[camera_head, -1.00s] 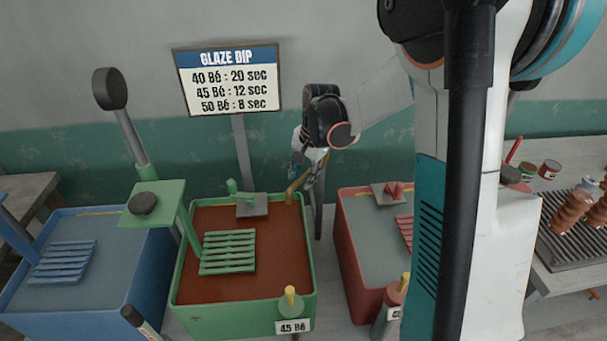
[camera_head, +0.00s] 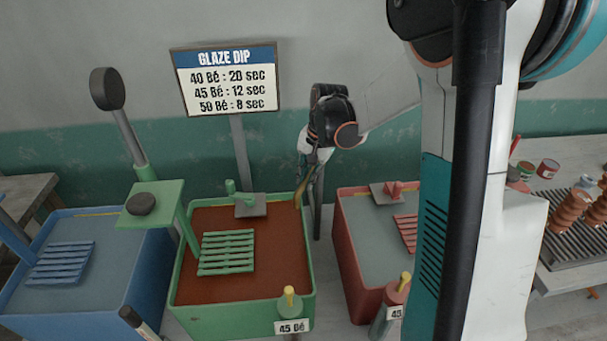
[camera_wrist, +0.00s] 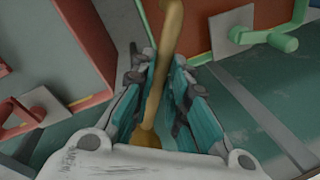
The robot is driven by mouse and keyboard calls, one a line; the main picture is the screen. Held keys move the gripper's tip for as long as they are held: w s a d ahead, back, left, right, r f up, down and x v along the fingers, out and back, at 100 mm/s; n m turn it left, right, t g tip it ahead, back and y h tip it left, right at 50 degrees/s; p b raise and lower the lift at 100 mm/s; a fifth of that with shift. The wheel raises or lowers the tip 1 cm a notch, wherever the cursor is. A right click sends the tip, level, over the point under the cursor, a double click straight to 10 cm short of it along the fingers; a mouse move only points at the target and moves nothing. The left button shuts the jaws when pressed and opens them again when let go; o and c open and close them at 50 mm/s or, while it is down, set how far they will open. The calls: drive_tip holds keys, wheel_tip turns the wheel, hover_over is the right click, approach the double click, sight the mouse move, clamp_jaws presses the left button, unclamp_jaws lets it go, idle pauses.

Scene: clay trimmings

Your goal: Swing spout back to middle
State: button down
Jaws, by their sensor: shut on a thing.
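The spout is a thin brass-coloured pipe (camera_wrist: 168,45). In the wrist view it runs up between the two teal fingers of my gripper (camera_wrist: 160,78), which is shut on it. Its lower end flares near the palm, and its far end crosses the rim of the green tub (camera_wrist: 204,57). In the head view the spout (camera_head: 299,194) hangs at the back right corner of the green tub (camera_head: 312,262), beside the gap to the red tub (camera_head: 345,262). My gripper (camera_head: 305,158) is above that corner there, with its fingers small and partly hidden.
A dark post (camera_head: 317,205) stands between the tubs. Green and red fittings (camera_head: 246,204) (camera_head: 391,193) sit on the back rims. The glaze dip sign (camera_head: 229,80) stands behind. A blue tub (camera_head: 140,290) is at left. My arm hides part of the right side.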

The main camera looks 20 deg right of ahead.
drive_tip(key=shift+s+d+n+g+y+b, duration=0.15)
drive_tip(key=shift+s+d+n, duration=0.35)
drive_tip(key=shift+d+n, duration=0.45)
drive_tip(key=shift+s+d+n+g+y+b, duration=0.1)
drive_tip(key=shift+s+d+n, duration=0.45)
drive_tip(key=shift+n, duration=0.55)
drive_tip(key=shift+s+d+n+g+y+b, duration=0.15)
drive_tip(key=shift+s+d+n, duration=0.25)
drive_tip(key=shift+d+n, duration=0.6)
drive_tip(key=c, duration=1.6)
unclamp_jaws()
drive_tip(key=shift+o, duration=0.2)
drive_tip(key=shift+r, duration=0.15)
drive_tip(key=v, duration=1.1)
drive_tip(key=shift+r, duration=0.35)
